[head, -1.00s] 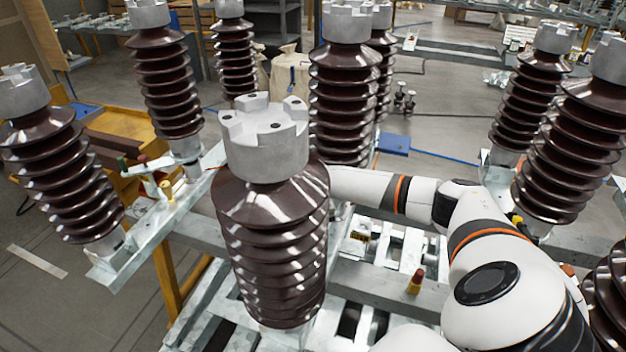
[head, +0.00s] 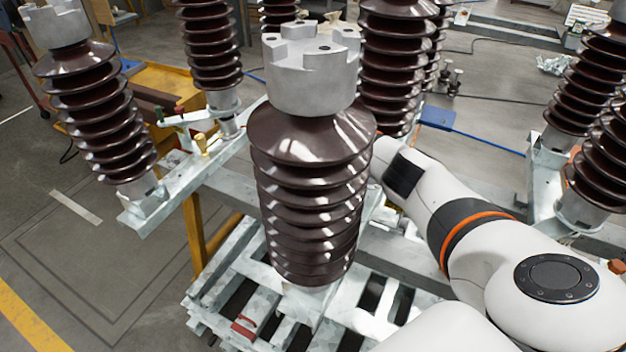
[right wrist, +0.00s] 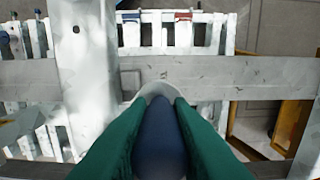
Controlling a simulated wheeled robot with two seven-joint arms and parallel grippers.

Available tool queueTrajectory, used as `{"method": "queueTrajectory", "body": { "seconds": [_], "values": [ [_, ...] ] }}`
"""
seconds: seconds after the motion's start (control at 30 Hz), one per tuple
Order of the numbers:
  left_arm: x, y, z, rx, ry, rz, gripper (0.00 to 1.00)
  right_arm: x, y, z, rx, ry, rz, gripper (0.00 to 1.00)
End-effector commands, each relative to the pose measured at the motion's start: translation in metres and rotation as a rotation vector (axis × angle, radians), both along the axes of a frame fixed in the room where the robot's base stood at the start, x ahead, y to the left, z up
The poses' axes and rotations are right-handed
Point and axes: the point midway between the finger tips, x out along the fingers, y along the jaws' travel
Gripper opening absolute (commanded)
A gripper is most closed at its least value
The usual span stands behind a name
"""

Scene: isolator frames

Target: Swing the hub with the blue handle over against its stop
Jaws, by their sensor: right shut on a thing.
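The blue handle (right wrist: 160,140) stands between the two green fingers of my right gripper (right wrist: 163,100) in the right wrist view. The fingers are shut on it, one on each side. A pale rounded piece shows just beyond the fingertips. In the head view my right arm comes in from the right and its far end goes behind the large brown ribbed insulator (head: 312,190), so the gripper and the blue handle are hidden there. The hub and its stop cannot be made out clearly. My left gripper is in neither current view.
More ribbed insulators stand around, one at the left (head: 95,110). A slatted metal frame (head: 255,265) lies under the front insulator, with a red piece (head: 243,325) on it. A grey beam (right wrist: 220,78) crosses the wrist view. Floor is open at the lower left.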

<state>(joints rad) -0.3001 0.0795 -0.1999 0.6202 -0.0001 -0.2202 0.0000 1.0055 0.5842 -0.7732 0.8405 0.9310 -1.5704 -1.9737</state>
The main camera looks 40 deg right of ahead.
Motion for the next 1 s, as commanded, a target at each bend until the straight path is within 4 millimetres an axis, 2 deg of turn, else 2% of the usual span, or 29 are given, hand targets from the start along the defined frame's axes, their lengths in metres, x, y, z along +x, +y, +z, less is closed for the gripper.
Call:
{"method": "queueTrajectory", "body": {
  "seconds": [0.2,0.57,0.6,0.7,1.0],
  "values": [
    [0.0001,0.0000,-0.0063,0.000,0.000,0.000,0.50,0.0082,-0.0027,0.0018,-0.004,-0.006,-0.031,0.00],
    [0.0000,0.0000,-0.0059,0.000,0.000,0.000,0.50,0.0086,-0.0033,0.0026,-0.006,-0.006,-0.032,0.00],
    [0.0000,0.0000,-0.0059,0.000,0.000,0.000,0.50,0.0087,-0.0034,0.0027,-0.006,-0.006,-0.032,0.24],
    [0.0000,0.0000,-0.0060,0.000,0.000,0.000,0.50,0.0084,-0.0030,0.0022,-0.004,-0.005,-0.032,0.40],
    [0.0001,0.0000,-0.0064,0.000,0.000,0.000,0.50,0.0077,-0.0021,0.0018,-0.002,-0.002,-0.032,0.41]
  ]
}}
